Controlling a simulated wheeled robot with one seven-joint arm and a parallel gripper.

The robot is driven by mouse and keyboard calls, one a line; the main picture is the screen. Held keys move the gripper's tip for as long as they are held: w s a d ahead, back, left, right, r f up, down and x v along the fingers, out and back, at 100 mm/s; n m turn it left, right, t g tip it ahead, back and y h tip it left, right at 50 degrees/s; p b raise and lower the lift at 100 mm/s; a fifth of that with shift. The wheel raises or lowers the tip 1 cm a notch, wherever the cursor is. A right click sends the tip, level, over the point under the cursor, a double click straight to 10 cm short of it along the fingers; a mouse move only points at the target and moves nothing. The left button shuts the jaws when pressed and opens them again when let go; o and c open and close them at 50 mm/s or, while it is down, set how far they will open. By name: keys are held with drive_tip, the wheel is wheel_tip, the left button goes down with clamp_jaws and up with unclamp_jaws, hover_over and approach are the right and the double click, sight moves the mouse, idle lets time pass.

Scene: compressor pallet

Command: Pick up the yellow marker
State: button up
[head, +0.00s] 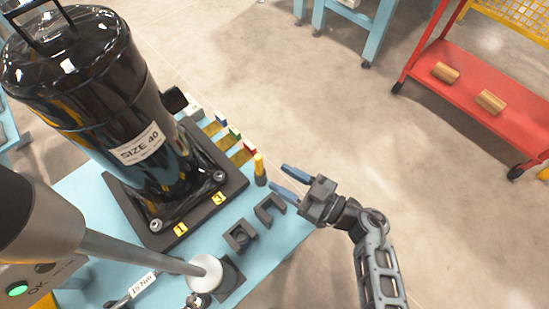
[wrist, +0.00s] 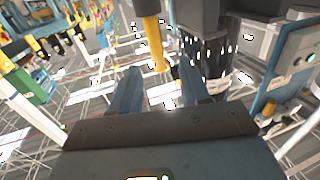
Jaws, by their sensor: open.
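The yellow marker (head: 259,165) stands upright in the head view near the right edge of the light blue table (head: 290,232), in a dark holder. My gripper (head: 282,182) is open just right of the marker, with its two blue fingers pointing left toward it. In the wrist view the yellow marker (wrist: 157,45) shows ahead of the fingers, roughly between the open fingers (wrist: 160,90). No contact between the fingers and the marker can be made out.
A large black compressor (head: 95,100) labelled SIZE 40 stands on a dark base left of the marker. Coloured blocks (head: 233,132) line the table behind the marker. Dark brackets (head: 241,235) lie in front. A red cart (head: 475,95) stands across open floor.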

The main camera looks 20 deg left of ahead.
sight(262, 166)
drive_tip(key=x, duration=0.2)
drive_tip(key=b+x, duration=0.1)
drive_tip(key=x, duration=0.3)
drive_tip(key=shift+w+a+f+b, duration=0.2)
drive_tip(key=shift+w+f+b, duration=0.1)
drive_tip(key=shift+f+b, duration=0.1)
drive_tip(key=shift+w+a, duration=0.15)
drive_tip(key=shift+a, duration=0.4)
drive_tip(key=shift+c, duration=0.4)
drive_tip(key=c, duration=0.7)
